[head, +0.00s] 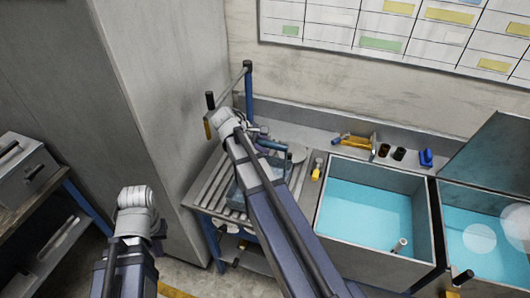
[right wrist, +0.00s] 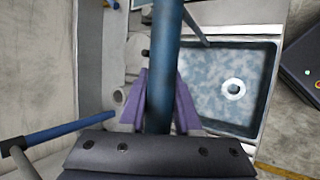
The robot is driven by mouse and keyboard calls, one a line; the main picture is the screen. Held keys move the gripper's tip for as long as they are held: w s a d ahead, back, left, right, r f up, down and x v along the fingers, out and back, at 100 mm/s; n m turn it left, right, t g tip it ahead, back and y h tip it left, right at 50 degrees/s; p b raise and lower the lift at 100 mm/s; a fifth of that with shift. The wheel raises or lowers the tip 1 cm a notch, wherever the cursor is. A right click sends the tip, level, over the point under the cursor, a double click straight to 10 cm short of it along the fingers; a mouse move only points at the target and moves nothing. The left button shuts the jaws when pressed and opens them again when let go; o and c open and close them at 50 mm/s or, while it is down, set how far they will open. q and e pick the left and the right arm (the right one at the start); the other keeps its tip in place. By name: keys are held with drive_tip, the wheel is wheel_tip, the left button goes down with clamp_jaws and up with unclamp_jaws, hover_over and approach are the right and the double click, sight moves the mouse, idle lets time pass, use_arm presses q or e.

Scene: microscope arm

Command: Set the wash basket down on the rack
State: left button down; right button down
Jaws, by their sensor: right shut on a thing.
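The wash basket (head: 240,190) is a blue-grey open box over the slatted rack (head: 209,185) in the head view, partly hidden by my right arm. In the right wrist view the basket (right wrist: 262,62) shows dark blue walls, a mottled pale-blue inside and a white ring. My right gripper (right wrist: 160,118) has its purple fingers shut around a blue bar, which looks like the basket's handle. In the head view the right gripper (head: 268,138) is mostly behind its arm. Whether the basket touches the slats cannot be told. My left gripper (head: 158,232) is low at left, away from the rack, its fingers unclear.
Two basins of blue liquid (head: 365,212) stand right of the rack. A yellow-topped bottle (head: 317,170) is at the rack's right edge. A blue post (head: 249,90) with a grey bar rises behind the rack. A grey cabinet (head: 160,110) stands at left.

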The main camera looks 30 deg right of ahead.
use_arm(q)
drive_tip(key=shift+f, duration=0.55)
use_arm(e)
drive_tip(key=shift+f, duration=0.55)
drive_tip(key=shift+f+b, duration=0.2)
drive_tip(key=shift+b, duration=0.15)
use_arm(q)
drive_tip(key=shift+f, duration=0.1)
use_arm(e)
drive_tip(key=c, duration=0.6)
unclamp_jaws()
drive_tip(key=shift+r, duration=0.1)
drive_tip(key=p+v, duration=0.9)
drive_tip(key=v, duration=0.2)
drive_tip(key=shift+d, duration=0.2)
use_arm(q)
wheel_tip(320, 180, up, 10)
drive_tip(key=shift+f+p, duration=0.2)
drive_tip(key=shift+p, duration=0.2)
use_arm(e)
drive_tip(key=shift+v, duration=0.75)
